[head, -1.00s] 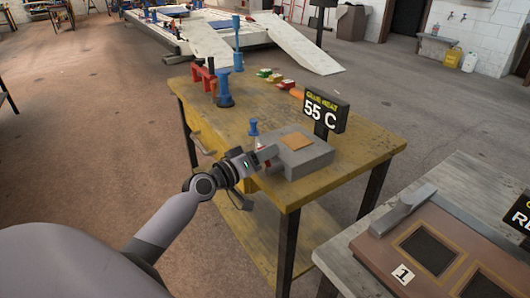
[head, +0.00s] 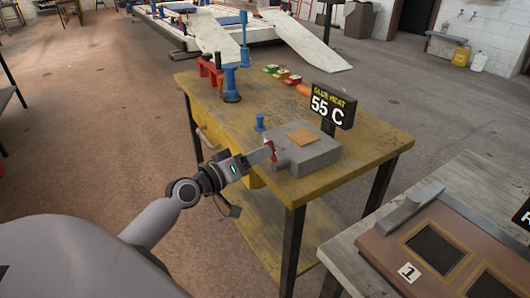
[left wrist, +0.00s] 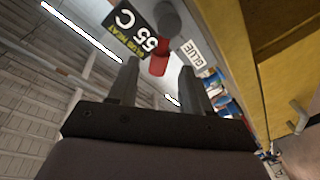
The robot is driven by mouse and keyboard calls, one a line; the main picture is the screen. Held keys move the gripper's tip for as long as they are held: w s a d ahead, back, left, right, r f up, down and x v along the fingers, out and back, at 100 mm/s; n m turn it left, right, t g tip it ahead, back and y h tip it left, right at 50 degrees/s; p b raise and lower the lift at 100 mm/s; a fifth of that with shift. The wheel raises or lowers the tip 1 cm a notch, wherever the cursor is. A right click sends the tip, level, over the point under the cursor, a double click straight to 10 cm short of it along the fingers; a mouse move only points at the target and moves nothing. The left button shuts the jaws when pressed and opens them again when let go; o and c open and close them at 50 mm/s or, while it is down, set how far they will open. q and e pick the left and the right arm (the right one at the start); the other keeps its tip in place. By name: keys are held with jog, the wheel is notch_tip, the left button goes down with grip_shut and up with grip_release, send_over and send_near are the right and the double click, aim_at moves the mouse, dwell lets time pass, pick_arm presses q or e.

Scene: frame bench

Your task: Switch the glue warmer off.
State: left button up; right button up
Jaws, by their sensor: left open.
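The glue warmer (head: 310,155) is a grey block with an orange-tan square on top, on the yellow bench. Its black sign (head: 333,107) reads "GLUE HEAT 55 C". A red switch part (head: 272,149) sits on the warmer's left end, partly hidden by my gripper. In the left wrist view the red part (left wrist: 158,66) shows beyond and between the fingers, beside a grey round knob-like end (left wrist: 167,18). My left gripper (head: 266,153) is open, with its fingertips close to the red part. I cannot tell whether they touch it. My right gripper is not in view.
The yellow bench (head: 225,118) also carries a blue bottle-like post (head: 231,84), a red rack (head: 211,68), a small blue-topped item (head: 260,122) and several coloured pieces. A second table with a brown panel (head: 400,235) stands at the lower right.

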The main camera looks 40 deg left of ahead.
pick_arm(q)
jog(key=shift+v, duration=1.1)
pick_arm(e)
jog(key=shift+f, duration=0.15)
